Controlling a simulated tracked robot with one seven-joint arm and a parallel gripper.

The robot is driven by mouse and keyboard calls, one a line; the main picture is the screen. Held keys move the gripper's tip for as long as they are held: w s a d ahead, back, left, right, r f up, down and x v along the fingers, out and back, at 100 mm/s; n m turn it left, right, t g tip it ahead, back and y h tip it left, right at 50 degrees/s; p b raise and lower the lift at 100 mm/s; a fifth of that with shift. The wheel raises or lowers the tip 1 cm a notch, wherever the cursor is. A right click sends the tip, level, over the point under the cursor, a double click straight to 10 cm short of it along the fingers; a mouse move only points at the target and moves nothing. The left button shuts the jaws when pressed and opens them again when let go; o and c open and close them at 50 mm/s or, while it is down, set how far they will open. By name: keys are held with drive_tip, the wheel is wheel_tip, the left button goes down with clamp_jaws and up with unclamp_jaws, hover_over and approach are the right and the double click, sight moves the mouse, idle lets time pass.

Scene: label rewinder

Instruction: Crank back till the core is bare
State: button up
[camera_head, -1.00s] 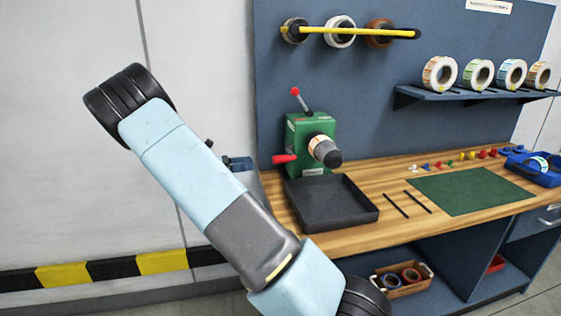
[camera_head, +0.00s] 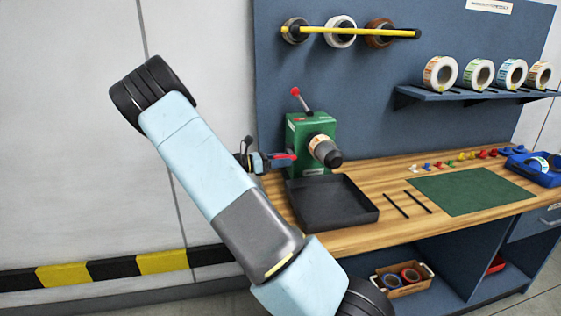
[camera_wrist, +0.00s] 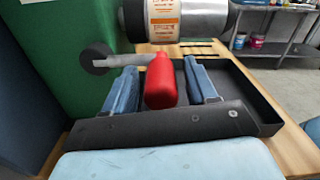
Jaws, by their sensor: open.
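The green rewinder (camera_head: 303,132) stands on the bench with a red-knobbed lever on top. A spindle (camera_head: 325,150) sticks out of its front; in the wrist view, white label stock with orange print (camera_wrist: 165,18) wraps its middle, between grey and dark parts. The red crank handle (camera_wrist: 161,82) sits between the two blue fingers of my gripper (camera_wrist: 161,86), with gaps on both sides. A grey crank arm (camera_wrist: 100,60) lies behind it. In the head view my gripper (camera_head: 280,161) is at the machine's left side, fingers around the handle.
A black tray (camera_head: 335,220) lies below the spindle in front of the rewinder. A green mat (camera_head: 470,191) and two dark rods are to its right. Label rolls (camera_head: 440,73) stand on the shelf, and a yellow bar (camera_head: 350,31) holds more rolls above.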

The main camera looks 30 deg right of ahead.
drive_tip(key=shift+c, duration=0.4)
clamp_jaws()
drive_tip(key=shift+a, duration=0.1)
